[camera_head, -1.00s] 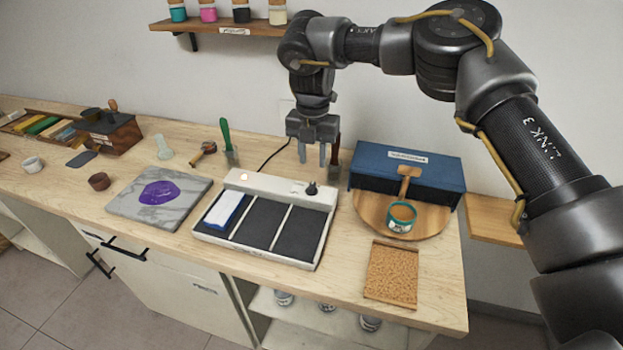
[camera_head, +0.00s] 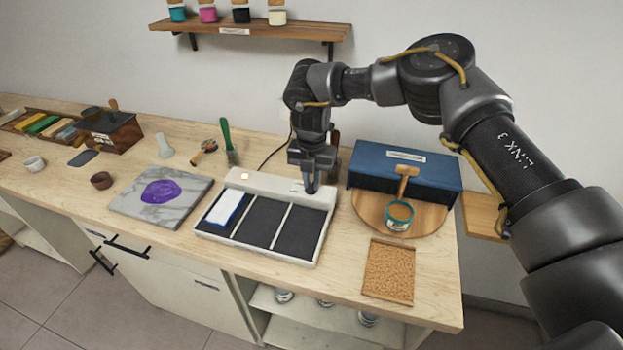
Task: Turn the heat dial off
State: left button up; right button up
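The heating plate (camera_head: 318,236) is a pale box with dark panels on the worktop, and a small light (camera_head: 245,177) glows on its back strip. The heat dial, a small black knob on the right of that strip, is now hidden behind my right gripper (camera_head: 311,188). My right gripper points down with its fingertips at the dial's place. The fingers overlap in this view, so I cannot tell whether they are shut on the dial. My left gripper is not in view.
A blue box (camera_head: 440,172) and a round wooden board (camera_head: 432,222) with a teal-rimmed pot (camera_head: 398,217) stand right of the plate. A cork mat (camera_head: 390,270) lies in front. A marble slab (camera_head: 190,205) with purple paint lies left. A shelf (camera_head: 290,30) hangs above.

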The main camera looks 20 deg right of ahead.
grip_shut()
jog(key=n, duration=0.5)
jog(key=shift+a+p, duration=0.1)
jog(key=shift+p, duration=0.2)
jog(key=n, duration=0.3)
jog(key=shift+w+n, duration=0.1)
jog(key=shift+n, duration=0.2)
jog(key=n, duration=0.3)
jog(key=shift+a+r, duration=0.1)
jog(key=n, duration=1.2)
jog(key=shift+a, duration=0.1)
jog(key=shift+n, duration=0.3)
